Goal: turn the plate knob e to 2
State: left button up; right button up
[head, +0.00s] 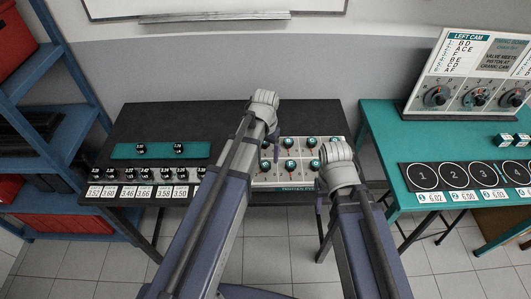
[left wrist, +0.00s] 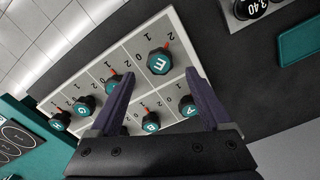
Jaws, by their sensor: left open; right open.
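The plate of lettered knobs (left wrist: 125,57) lies on the black table; it also shows in the head view (head: 302,183). Knob E (left wrist: 158,62) is a dark octagonal knob with a teal top, at the plate's end. Its red pointer points to the upper right in the left wrist view. My left gripper (left wrist: 160,76) is open above the plate, its fingertips on either side of the line to knob E; I cannot tell whether they touch it. The jaws hold nothing. My right gripper (head: 319,198) is open near the plate's front right, its fingertips mostly hidden by its wrist.
Neighbouring knobs A (left wrist: 187,105) and B (left wrist: 150,122) sit near my left fingers. A teal strip with black parts (head: 160,150) and numbered cards (head: 145,191) lie left. A green table (head: 376,130) stands right, with a dial board (head: 470,68). A blue shelf (head: 75,75) stands at far left.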

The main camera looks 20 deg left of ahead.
aim_at(266, 164)
pick_arm(q)
notch_tip(266, 164, up, 3)
jog(key=shift+r+p, duration=0.15)
jog(key=shift+p, duration=0.95)
pick_arm(e)
notch_tip(266, 164, up, 3)
jog(key=shift+r, duration=0.1)
